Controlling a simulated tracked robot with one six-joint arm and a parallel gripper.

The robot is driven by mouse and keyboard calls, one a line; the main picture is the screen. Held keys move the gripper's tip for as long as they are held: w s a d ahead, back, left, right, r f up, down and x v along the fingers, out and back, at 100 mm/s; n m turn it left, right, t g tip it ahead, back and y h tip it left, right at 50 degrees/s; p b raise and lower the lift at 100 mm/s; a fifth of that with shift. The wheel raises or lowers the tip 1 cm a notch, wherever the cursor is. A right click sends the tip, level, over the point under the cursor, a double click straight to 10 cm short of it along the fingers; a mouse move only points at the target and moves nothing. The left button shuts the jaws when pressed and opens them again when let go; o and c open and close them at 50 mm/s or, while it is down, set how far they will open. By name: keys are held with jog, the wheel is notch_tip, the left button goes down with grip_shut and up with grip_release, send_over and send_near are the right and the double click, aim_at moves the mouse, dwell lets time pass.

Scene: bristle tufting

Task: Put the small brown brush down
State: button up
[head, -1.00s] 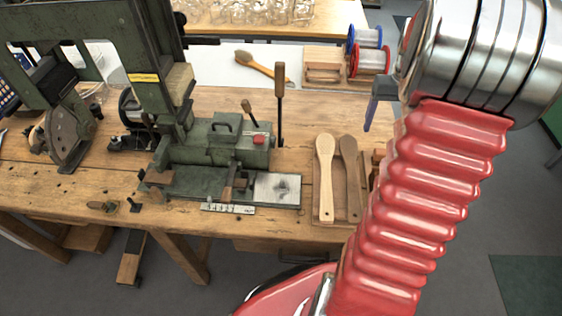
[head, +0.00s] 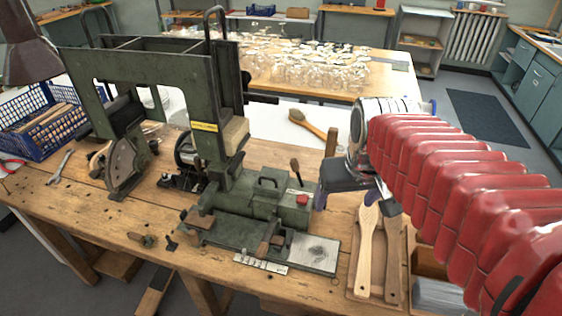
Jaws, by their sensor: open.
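A brown brush (head: 308,122) with dark bristles lies on the white surface behind the workbench, apart from my gripper. Two wooden brush bodies lie side by side in a shallow wooden tray (head: 358,262) at the bench's right front: a pale one (head: 367,250) and a darker brown one (head: 393,262). I cannot tell which of these is the small brown brush. My gripper (head: 346,196) is open above the back of this tray, its fingers spread, with nothing visible between them. The gripper hides part of the pale body's upper end.
A blue crate (head: 50,120) stands at the left. An open wooden box (head: 430,262) is right of the tray.

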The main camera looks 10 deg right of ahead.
jog(key=s+a+n+t+y, duration=0.1)
jog(key=s+a, duration=0.5)
jog(key=a, duration=0.2)
jog(key=shift+s+a+f+n+t, duration=0.15)
jog(key=shift+a+f+n+t, duration=0.05)
jog(key=shift+a+n+t, duration=0.2)
jog(key=shift+c, duration=0.6)
